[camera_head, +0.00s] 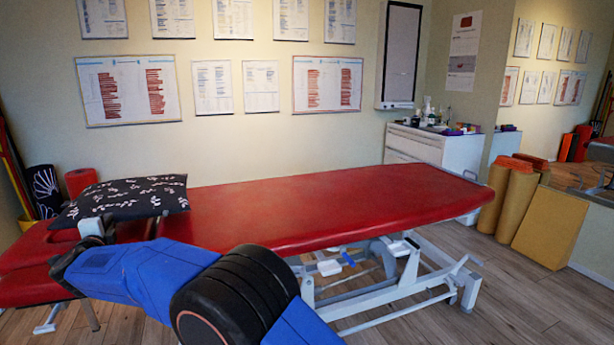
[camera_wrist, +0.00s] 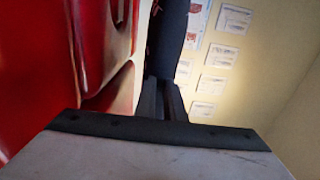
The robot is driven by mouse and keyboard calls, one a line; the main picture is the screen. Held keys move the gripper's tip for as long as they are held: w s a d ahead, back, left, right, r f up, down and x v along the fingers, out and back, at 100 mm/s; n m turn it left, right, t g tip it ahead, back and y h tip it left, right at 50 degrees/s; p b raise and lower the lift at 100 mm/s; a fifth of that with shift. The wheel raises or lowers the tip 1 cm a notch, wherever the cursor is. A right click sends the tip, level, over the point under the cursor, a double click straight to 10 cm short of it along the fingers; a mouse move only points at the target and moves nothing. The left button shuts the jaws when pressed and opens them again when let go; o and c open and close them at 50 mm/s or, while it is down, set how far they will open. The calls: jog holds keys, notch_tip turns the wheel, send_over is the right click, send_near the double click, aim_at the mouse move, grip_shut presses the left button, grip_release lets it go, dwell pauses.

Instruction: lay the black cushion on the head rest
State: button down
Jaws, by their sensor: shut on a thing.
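The black cushion (camera_head: 130,196) with white leaf-like marks is at the left end of the red treatment table. My gripper (camera_head: 100,226) is shut on the cushion's near edge. In the wrist view the dark fingers (camera_wrist: 162,95) close on the cushion (camera_wrist: 170,38), which is seen edge-on. The red head rest (camera_head: 38,252) lies at the left, partly hidden behind the cushion and my blue arm. The wrist view shows red padding with openings (camera_wrist: 98,40) beside the cushion. I cannot tell whether the cushion touches the padding.
The long red table top (camera_head: 330,205) stretches right and is bare. Its white lifting frame (camera_head: 400,270) stands below. Rolled mats (camera_head: 515,200) and a white cabinet (camera_head: 440,150) are at the right. A red roll (camera_head: 80,181) stands behind the cushion.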

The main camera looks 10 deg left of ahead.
aim_at(59, 224)
jog(key=shift+s+a, duration=1)
jog(key=shift+a, duration=1.05)
jog(key=shift+s+a, duration=1)
jog(key=shift+a, duration=1.1)
jog(key=shift+s+a, duration=1)
jog(key=shift+a, duration=1.05)
jog(key=shift+s+a+r, duration=0.1)
jog(key=shift+s+a, duration=0.15)
jog(key=shift+a, duration=0.6)
jog(key=shift+s+a, duration=0.35)
jog(key=shift+a, duration=0.1)
jog(key=shift+f, duration=0.2)
